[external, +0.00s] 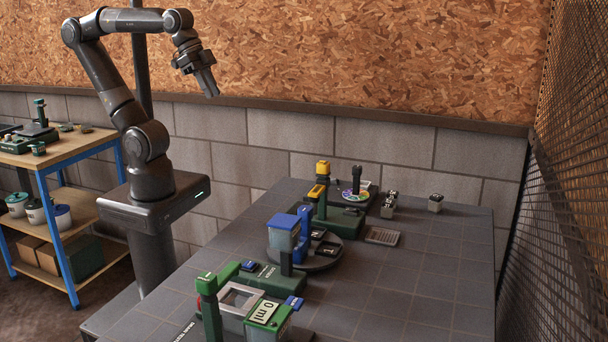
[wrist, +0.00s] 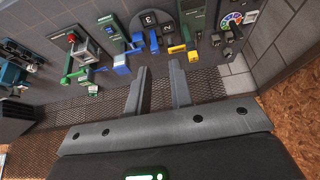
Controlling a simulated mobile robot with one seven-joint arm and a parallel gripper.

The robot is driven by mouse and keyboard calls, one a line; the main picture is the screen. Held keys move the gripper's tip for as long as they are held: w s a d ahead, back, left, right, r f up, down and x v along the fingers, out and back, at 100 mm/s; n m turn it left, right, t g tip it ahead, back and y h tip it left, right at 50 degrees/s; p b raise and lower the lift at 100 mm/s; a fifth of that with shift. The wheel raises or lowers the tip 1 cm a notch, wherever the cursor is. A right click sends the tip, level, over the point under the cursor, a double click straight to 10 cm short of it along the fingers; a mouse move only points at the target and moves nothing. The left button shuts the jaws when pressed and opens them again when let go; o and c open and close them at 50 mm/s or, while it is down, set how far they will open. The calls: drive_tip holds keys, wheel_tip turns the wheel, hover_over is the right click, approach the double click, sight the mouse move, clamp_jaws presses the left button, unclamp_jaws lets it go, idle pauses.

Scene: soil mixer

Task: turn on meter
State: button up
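No part carries a readable meter label, so I cannot tell for sure which device is the meter. A device with a multicoloured round dial and a black knob (external: 356,182) stands at the far end of the table; the dial shows at the top right of the wrist view (wrist: 235,18). A green box with a "0 ml" display (external: 265,313) stands at the near end. My gripper (external: 208,88) is raised high above and left of the table, far from both. In the wrist view its fingers (wrist: 160,66) are apart, with nothing between them.
A blue device (external: 284,232) on a round dark base stands mid-table, with yellow-topped green parts (external: 318,190) behind it. The table's right side is clear. A mesh wall (external: 560,180) borders the right; a shelf (external: 55,150) stands left.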

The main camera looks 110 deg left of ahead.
drive_tip(key=shift+g, duration=0.4)
drive_tip(key=w+r, duration=0.1)
drive_tip(key=w, duration=0.1)
drive_tip(key=w+a+r, duration=0.1)
drive_tip(key=w, duration=0.2)
drive_tip(key=w+a+r, duration=0.1)
drive_tip(key=w, duration=0.2)
drive_tip(key=shift+r, duration=0.2)
clamp_jaws()
drive_tip(key=w+a+f+g, duration=0.15)
drive_tip(key=w+a, duration=0.25)
drive_tip(key=w, duration=0.5)
drive_tip(key=w+a+f, duration=0.2)
drive_tip(key=w+a, duration=0.3)
drive_tip(key=w, duration=0.4)
drive_tip(key=w+a+f+g, duration=0.1)
drive_tip(key=w+a, duration=0.3)
drive_tip(key=w, duration=0.5)
wheel_tip(320, 180, down, 19)
drive_tip(key=shift+s+f, duration=0.2)
